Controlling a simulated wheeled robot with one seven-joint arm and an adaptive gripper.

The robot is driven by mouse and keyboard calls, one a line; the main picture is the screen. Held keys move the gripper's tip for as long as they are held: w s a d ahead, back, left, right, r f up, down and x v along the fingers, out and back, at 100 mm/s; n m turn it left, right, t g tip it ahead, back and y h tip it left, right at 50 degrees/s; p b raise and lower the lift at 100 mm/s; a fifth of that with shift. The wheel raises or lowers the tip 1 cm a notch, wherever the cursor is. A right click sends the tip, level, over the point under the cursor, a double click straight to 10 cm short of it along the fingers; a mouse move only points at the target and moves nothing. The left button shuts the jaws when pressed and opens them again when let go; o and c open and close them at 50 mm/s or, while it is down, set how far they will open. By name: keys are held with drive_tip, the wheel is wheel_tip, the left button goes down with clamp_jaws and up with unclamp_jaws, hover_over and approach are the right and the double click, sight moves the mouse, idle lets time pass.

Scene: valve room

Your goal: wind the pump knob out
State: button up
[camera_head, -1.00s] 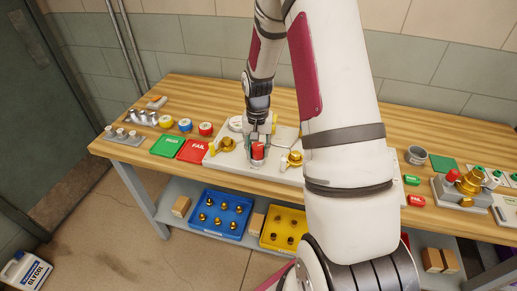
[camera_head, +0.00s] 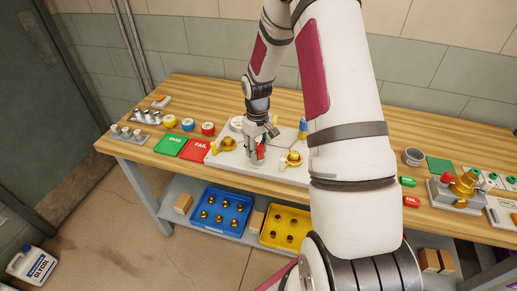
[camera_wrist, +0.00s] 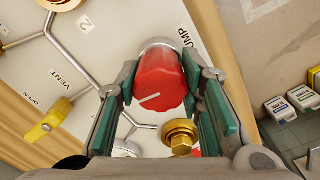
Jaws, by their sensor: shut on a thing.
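The pump knob (camera_wrist: 160,85) is red and ribbed with a white pointer line, on a silver collar beside the "PUMP" label. In the wrist view my gripper (camera_wrist: 162,88) has its green-padded fingers on either side of the knob, shut on it. In the head view the knob (camera_head: 261,148) is partly hidden by my gripper (camera_head: 260,143), which stands over the panel (camera_head: 222,160). The white line points to the lower left in the wrist view.
The panel carries brass fittings (camera_head: 293,159) and a yellow vent lever (camera_wrist: 43,127). Green and red FAIL mats (camera_head: 196,149) lie to the left. A blue tray (camera_head: 221,211) and a yellow tray (camera_head: 286,227) sit on the shelf below. A grey cup (camera_head: 413,157) stands to the right.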

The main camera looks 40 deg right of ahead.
sight(257, 145)
drive_tip(key=shift+n, duration=0.6)
drive_tip(key=o, duration=1.2)
wheel_tip(257, 145, up, 12)
